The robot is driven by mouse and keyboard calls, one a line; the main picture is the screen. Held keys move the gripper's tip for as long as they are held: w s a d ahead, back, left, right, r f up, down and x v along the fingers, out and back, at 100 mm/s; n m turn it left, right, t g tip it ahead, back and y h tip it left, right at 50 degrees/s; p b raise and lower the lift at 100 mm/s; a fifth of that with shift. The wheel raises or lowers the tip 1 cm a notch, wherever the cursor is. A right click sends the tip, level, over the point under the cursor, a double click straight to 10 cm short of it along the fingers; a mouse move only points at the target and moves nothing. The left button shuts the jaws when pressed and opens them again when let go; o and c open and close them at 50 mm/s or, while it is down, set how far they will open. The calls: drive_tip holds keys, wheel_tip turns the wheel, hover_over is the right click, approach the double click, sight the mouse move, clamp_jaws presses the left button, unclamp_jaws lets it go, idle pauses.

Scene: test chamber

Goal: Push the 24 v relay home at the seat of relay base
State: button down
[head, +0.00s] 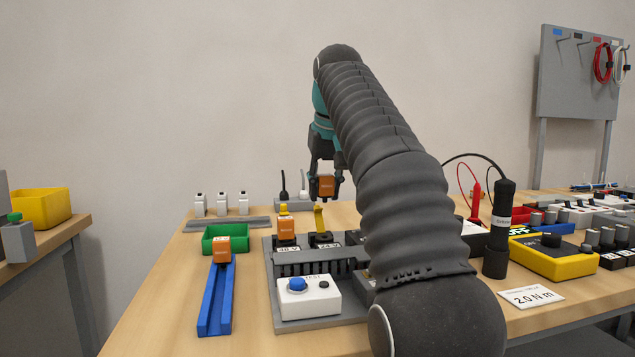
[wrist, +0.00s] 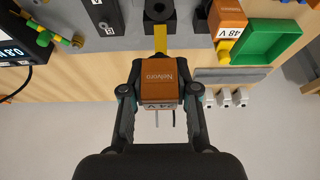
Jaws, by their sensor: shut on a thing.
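My gripper (head: 324,194) is shut on the orange 24 V relay (head: 325,185) and holds it in the air above the bench. In the wrist view the relay (wrist: 160,84) sits between both fingers, with its "24 V" label facing the camera. Below it in the head view is the black relay base (head: 323,240) marked 24 V, with a yellow lever (head: 319,217) standing up. The relay is clear of this base. In the wrist view the base (wrist: 160,12) lies beyond the relay, its lever (wrist: 160,38) partly behind it.
An orange 48 V relay (head: 286,231) stands in the neighbouring base at left. Another orange relay (head: 222,250) is at the blue rail (head: 215,300). A green bin (head: 210,238) is behind it. A white test box with a blue button (head: 308,299) is in front.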

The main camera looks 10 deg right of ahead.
sight(322, 236)
drive_tip(key=shift+w+a, duration=0.1)
drive_tip(key=shift+a, duration=0.05)
drive_tip(key=shift+r, duration=0.1)
drive_tip(key=shift+s, duration=0.25)
drive_tip(key=shift+f+b, duration=2.3)
drive_tip(key=shift+f, duration=0.6)
drive_tip(key=shift+p, duration=0.75)
drive_tip(key=shift+f+b, duration=0.55)
drive_tip(key=shift+f, duration=0.15)
drive_tip(key=shift+r+p, duration=0.2)
drive_tip(key=shift+p, duration=0.1)
